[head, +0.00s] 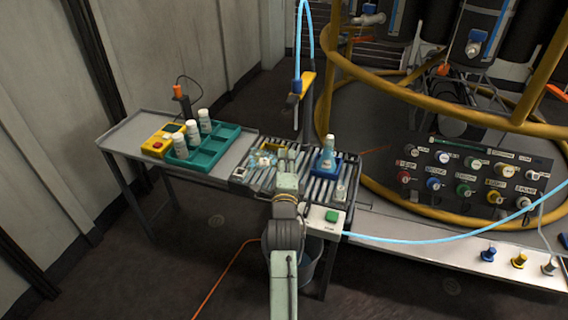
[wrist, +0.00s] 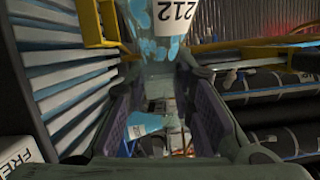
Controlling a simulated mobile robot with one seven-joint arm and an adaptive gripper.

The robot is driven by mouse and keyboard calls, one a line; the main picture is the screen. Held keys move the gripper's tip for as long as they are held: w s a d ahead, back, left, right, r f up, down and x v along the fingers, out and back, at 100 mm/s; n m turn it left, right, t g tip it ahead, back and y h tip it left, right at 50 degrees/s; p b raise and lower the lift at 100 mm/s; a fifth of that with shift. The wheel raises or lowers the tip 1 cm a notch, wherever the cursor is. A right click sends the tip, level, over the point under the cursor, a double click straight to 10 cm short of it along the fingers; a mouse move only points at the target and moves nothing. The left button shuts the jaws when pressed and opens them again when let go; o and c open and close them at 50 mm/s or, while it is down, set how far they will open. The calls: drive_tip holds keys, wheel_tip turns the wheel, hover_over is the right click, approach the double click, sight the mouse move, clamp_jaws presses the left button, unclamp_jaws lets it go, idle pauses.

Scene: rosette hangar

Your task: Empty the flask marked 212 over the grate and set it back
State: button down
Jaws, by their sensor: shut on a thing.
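The flask marked 212 (wrist: 172,22) shows at the top of the wrist view, clear with pale blue patches and a white label. My gripper (wrist: 160,78) is shut on it, one padded finger on each side. In the head view my gripper (head: 287,160) is over the slatted grate (head: 313,188) on the bench. The held flask is hard to make out there, and its exact tilt and contents are unclear. Another flask with blue liquid (head: 327,158) stands upright in a blue holder right of my gripper.
A teal rack (head: 205,147) with white bottles and a yellow box (head: 157,146) stand on the bench's left. A small clear vessel (head: 340,193) is near the right edge, by a green button (head: 331,216). Yellow rails and a knob panel (head: 470,180) stand right.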

drive_tip(key=n+p, duration=0.1)
drive_tip(key=n, duration=0.4)
drive_tip(key=r+n+p, duration=0.2)
drive_tip(key=n, duration=0.3)
drive_tip(key=r+n+p, duration=0.3)
drive_tip(key=n, duration=0.1)
drive_tip(key=r+n+p, duration=0.2)
drive_tip(key=n, duration=0.3)
drive_tip(key=shift+d+r+n, duration=0.25)
drive_tip(key=shift+r+n, duration=0.05)
drive_tip(key=shift+r, duration=0.05)
drive_tip(key=shift+w, duration=0.1)
drive_tip(key=w+a+f+b, duration=0.1)
drive_tip(key=w+a, duration=0.1)
drive_tip(key=w, duration=0.5)
drive_tip(key=w+a+f+n+y+b, duration=0.1)
drive_tip(key=w+a+f+b, duration=0.1)
drive_tip(key=w, duration=0.4)
drive_tip(key=shift+w+a+y+b, duration=0.3)
drive_tip(key=shift+w+a, duration=0.05)
drive_tip(key=shift+a, duration=0.2)
